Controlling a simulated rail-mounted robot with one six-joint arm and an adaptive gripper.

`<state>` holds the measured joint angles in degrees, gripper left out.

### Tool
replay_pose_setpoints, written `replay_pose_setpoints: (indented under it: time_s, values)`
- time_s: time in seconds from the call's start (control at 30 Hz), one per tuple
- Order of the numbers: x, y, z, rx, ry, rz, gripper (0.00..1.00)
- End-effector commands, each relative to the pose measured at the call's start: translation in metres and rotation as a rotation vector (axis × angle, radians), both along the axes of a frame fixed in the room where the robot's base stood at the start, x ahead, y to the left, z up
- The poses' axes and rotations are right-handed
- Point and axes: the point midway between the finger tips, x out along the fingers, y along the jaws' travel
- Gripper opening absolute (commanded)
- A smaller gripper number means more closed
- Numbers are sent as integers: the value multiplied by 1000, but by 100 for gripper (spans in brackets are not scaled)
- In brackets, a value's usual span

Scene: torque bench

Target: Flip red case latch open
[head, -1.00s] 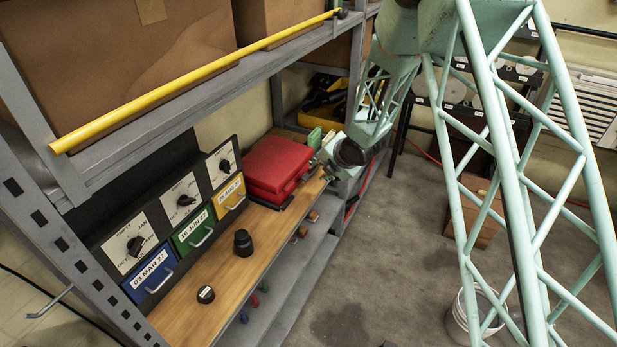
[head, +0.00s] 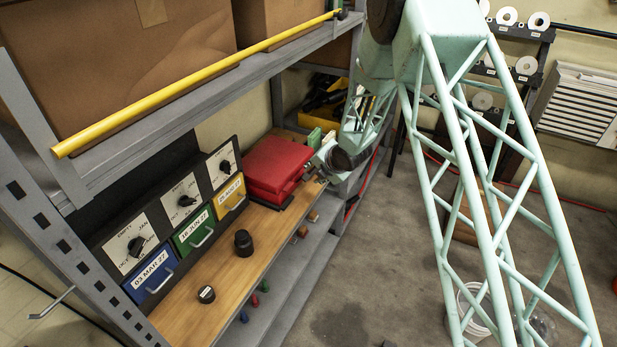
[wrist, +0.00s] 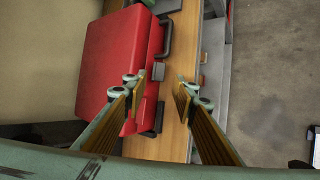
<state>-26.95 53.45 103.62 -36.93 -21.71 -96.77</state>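The red case (head: 277,165) lies shut on the wooden shelf board, toward its far end. In the wrist view the red case (wrist: 107,55) fills the left half. A small grey piece, apparently the latch (wrist: 158,72), sits on its front edge, with black fittings above and below it. My gripper (wrist: 158,88) is open, its fingers apart, with the grey piece showing in the gap between the tips. Nothing is held. I cannot tell whether a finger touches the case. In the head view my gripper (head: 317,170) is at the case's right side, small and partly hidden by my wrist.
Blue, green and yellow drawers (head: 193,230) with dials above stand left of the case. Two black knobs (head: 243,243) are on the wooden board (head: 213,281). A yellow bar (head: 195,85) lies along the upper shelf.

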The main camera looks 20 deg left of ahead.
Motion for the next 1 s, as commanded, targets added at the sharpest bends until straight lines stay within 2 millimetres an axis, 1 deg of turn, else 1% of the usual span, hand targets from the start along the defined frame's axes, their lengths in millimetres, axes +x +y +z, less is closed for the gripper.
replay_pose_setpoints:
  time_s: [0.53, 0.8, 1.0]
  values:
    - [22, 24, -37, -1, 1, 1, 26]
    - [30, 32, -49, -1, 1, 1, 26]
    - [33, 34, -52, 0, 0, 1, 26]
